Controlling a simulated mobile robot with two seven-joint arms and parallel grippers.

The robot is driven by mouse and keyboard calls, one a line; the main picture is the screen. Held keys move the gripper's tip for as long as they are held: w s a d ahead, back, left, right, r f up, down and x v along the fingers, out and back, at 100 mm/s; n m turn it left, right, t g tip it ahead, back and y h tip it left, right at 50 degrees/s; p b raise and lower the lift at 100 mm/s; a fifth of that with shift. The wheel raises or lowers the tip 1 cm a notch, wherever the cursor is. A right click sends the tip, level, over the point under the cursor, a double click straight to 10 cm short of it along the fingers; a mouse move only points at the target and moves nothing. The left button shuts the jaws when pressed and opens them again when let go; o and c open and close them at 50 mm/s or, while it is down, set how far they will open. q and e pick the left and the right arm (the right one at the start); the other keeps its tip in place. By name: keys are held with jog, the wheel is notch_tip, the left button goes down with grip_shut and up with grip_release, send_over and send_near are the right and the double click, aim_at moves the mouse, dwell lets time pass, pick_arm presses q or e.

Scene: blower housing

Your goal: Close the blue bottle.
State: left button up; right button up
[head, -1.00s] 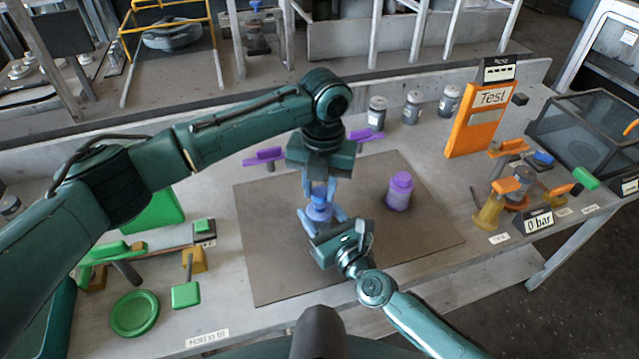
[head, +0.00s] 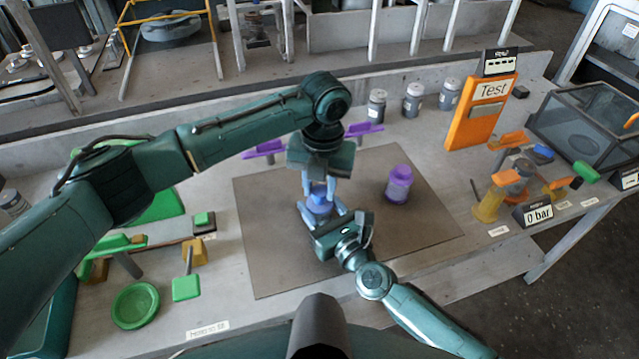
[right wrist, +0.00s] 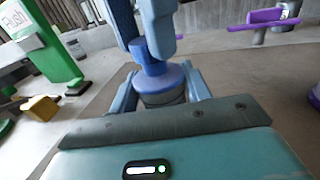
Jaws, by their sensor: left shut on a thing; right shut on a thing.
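The blue bottle (head: 319,207) stands on the brown mat (head: 265,265), its lower part mostly hidden in the head view by my right gripper. My right gripper (head: 321,214) is shut around the bottle's body from the front. In the right wrist view the bottle (right wrist: 163,82) shows a wide blue shoulder between the fingers, over a greyish lower body. My left gripper (head: 318,188) points down from above and is shut on the blue cap (right wrist: 151,55), which sits at the top of the bottle. Whether the cap is fully seated cannot be told.
A purple bottle (head: 398,186) stands on the mat to the right. Purple-handled parts (head: 364,129) lie behind my left gripper. Grey jars (head: 412,103) and an orange Test stand (head: 482,112) are at the back. Green parts (head: 135,305) lie left.

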pick_arm(q)
jog(key=shift+f, duration=0.55)
jog(key=m, duration=0.6)
jog(key=shift+a+m, duration=0.1)
jog(key=shift+m, duration=0.2)
jog(key=o, duration=0.9)
jog(key=shift+o, duration=0.2)
jog(key=shift+r, duration=2.25)
jog(key=shift+c, duration=0.3)
